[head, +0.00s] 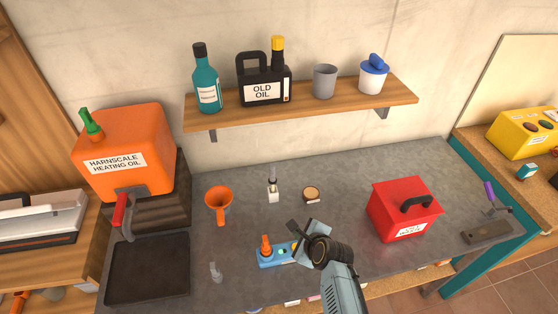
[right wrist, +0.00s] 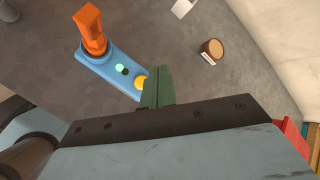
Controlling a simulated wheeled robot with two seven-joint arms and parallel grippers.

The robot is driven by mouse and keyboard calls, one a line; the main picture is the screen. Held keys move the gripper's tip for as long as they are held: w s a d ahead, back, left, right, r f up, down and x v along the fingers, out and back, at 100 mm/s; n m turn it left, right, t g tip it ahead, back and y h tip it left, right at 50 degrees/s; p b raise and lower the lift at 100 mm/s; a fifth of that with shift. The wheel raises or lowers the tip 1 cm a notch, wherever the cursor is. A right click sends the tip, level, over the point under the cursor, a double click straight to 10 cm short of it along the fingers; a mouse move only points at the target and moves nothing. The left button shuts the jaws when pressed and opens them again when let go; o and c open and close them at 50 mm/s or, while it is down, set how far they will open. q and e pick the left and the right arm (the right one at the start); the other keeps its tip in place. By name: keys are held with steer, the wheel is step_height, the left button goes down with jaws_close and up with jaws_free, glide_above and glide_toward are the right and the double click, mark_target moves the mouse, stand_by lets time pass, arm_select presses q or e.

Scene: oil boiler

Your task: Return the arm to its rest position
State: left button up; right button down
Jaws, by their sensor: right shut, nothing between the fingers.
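My right gripper (head: 297,230) is over the grey worktop (head: 340,195) at the front middle, its arm coming in from the bottom. Its fingers are shut and empty; they show in the right wrist view (right wrist: 158,88). The gripper is beside the right end of a blue control panel (head: 268,260) and covers part of it in the head view. The panel carries an orange lever (right wrist: 92,32), a green button (right wrist: 120,68) and a yellow button (right wrist: 140,82). I cannot tell whether the fingers touch the panel. My left gripper is not in view.
A red box (head: 385,215) stands to the right of my arm. An orange funnel (head: 218,202), a black tray (head: 148,268) and an orange oil tank (head: 125,145) are left. A wooden shelf (head: 300,112) holds bottles and cups. Worktop between gripper and red box is clear.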

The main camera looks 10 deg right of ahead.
steer(key=s+d+r+n+g+h, duration=0.1)
steer(key=s+d+r+n+g, duration=0.2)
steer(key=s+n, duration=0.55)
steer(key=s+d+r+n+g, duration=0.1)
steer(key=s+d+r+n, duration=0.2)
steer(key=s+r+n, duration=0.5)
steer(key=s+d+r+n+g+h, duration=0.1)
steer(key=s+d+r+n+g, duration=0.1)
steer(key=s+n, duration=0.65)
step_height(320, 180, down, 33)
steer(key=n+b, duration=0.1)
steer(key=b, duration=0.8)
steer(key=s+d+f+g+b, duration=0.1)
steer(key=s+f+b, duration=0.3)
steer(key=s+f, duration=0.4)
steer(key=s+d+f+g+b, duration=0.1)
steer(key=s+d+f+b, duration=0.1)
steer(key=s+f+b, duration=0.3)
steer(key=s+f, duration=0.4)
steer(key=f, duration=0.7)
steer(key=shift+n, duration=0.3)
